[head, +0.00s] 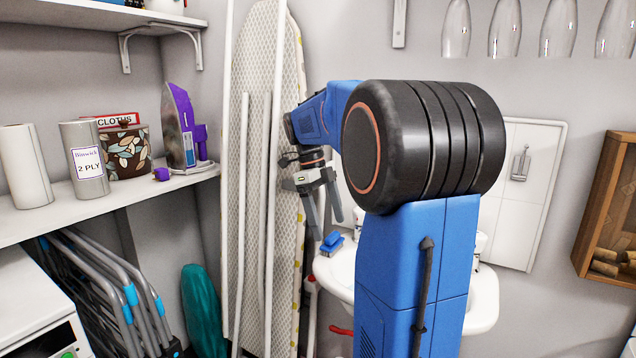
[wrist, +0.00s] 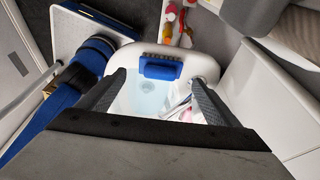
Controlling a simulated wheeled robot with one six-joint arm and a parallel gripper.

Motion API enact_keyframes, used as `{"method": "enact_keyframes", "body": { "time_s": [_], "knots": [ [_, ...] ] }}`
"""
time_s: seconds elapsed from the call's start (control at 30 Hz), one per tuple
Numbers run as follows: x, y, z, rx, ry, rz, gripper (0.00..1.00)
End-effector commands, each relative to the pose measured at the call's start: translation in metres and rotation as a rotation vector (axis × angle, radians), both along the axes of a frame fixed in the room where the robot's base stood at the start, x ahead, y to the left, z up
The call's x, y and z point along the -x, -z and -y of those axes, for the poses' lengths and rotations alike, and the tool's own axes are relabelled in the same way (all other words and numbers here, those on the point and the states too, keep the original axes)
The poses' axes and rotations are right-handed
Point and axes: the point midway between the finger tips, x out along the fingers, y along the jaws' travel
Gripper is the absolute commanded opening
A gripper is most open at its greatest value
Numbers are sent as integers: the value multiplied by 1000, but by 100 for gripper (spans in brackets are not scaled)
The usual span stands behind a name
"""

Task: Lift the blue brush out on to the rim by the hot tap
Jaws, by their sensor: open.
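The blue brush (head: 331,243) shows at the left end of the white basin (head: 341,270). In the wrist view the brush (wrist: 160,68) lies across the far end of the basin, its dark bristle strip along the far side. It looks to rest on the rim or its inner edge; I cannot tell which. My gripper (head: 328,229) is open and empty, pointing down above the brush. In the wrist view its fingers (wrist: 158,77) stand either side of the brush, apart from it. The taps are mostly hidden behind my arm, and I cannot tell which is hot.
The basin (wrist: 190,57) holds pale blue water and some pinkish thing, partly hidden. An ironing board (head: 255,150) stands upright left of my gripper. A shelf (head: 110,200) with rolls and an iron (head: 183,130) is further left. A wooden rack (head: 610,210) hangs at right.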

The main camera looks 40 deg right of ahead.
Motion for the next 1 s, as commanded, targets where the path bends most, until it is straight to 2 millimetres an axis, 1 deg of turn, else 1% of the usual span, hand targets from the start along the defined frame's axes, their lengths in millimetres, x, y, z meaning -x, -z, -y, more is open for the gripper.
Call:
{"method": "enact_keyframes", "body": {
  "time_s": [0.03, 0.1, 0.4, 0.6, 0.7, 0.8, 1.0],
  "knots": [
    [-4, -10, -1, 1, -1, 3, 85],
    [-8, -24, -2, 1, -1, 3, 85],
    [-25, -81, -8, 0, -1, 1, 85],
    [-34, -114, -11, 1, 0, 1, 85],
    [-37, -125, -12, 0, 0, 0, 85],
    [-39, -133, -13, 0, 0, 0, 85],
    [-40, -138, -14, 0, 0, 0, 85]
  ]
}}
